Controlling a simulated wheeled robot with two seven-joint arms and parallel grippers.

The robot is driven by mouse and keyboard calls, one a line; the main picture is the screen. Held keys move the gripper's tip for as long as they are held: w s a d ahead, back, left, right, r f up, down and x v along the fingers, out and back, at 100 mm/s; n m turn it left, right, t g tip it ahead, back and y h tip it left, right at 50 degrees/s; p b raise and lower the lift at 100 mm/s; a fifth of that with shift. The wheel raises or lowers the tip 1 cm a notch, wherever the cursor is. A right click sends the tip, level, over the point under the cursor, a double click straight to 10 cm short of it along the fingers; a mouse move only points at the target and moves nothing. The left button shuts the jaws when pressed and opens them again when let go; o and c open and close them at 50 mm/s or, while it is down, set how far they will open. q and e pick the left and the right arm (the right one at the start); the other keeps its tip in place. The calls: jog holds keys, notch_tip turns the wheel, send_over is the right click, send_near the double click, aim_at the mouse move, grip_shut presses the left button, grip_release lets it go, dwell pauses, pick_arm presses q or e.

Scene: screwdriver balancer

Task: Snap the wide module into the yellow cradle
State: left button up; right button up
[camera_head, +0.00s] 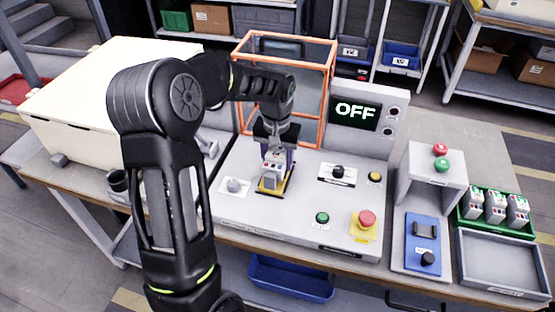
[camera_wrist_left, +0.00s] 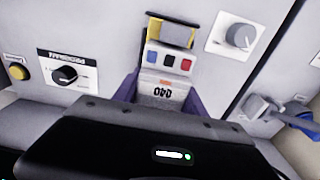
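The wide module (camera_head: 273,168) is a light grey block at the yellow cradle (camera_head: 262,191) on the grey test bench. In the left wrist view the module (camera_wrist_left: 166,78) shows blue, dark and red marks and a printed label, with the yellow-edged cradle (camera_wrist_left: 155,30) beyond it. My left gripper (camera_head: 276,150) points down over the module. Its purple fingers stand along both sides of the module and appear closed on it. The gripper body hides the module's near part in the wrist view. I cannot tell whether the module is fully seated. My right gripper is not in view.
An orange-framed clear guard (camera_head: 331,75) and a display reading OFF (camera_head: 356,112) stand behind. A black knob (camera_head: 338,172), grey knob (camera_head: 234,185) and red emergency button (camera_head: 367,217) surround the cradle. A green tray (camera_head: 462,224) with several modules is at right.

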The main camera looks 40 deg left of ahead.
pick_arm(q)
jog(key=o, duration=0.3)
jog(key=shift+s+d+f, duration=0.1)
jog(key=shift+s+f, duration=0.2)
jog(key=shift+f, duration=0.3)
jog(key=shift+s+f, duration=0.25)
jog(key=shift+f, duration=0.3)
jog(key=shift+w+r, duration=0.1)
jog(key=shift+r, duration=0.2)
jog(key=r, duration=0.9)
jog(key=shift+w+r+b, duration=0.25)
jog(key=shift+b, duration=0.15)
jog(key=shift+c, duration=0.3)
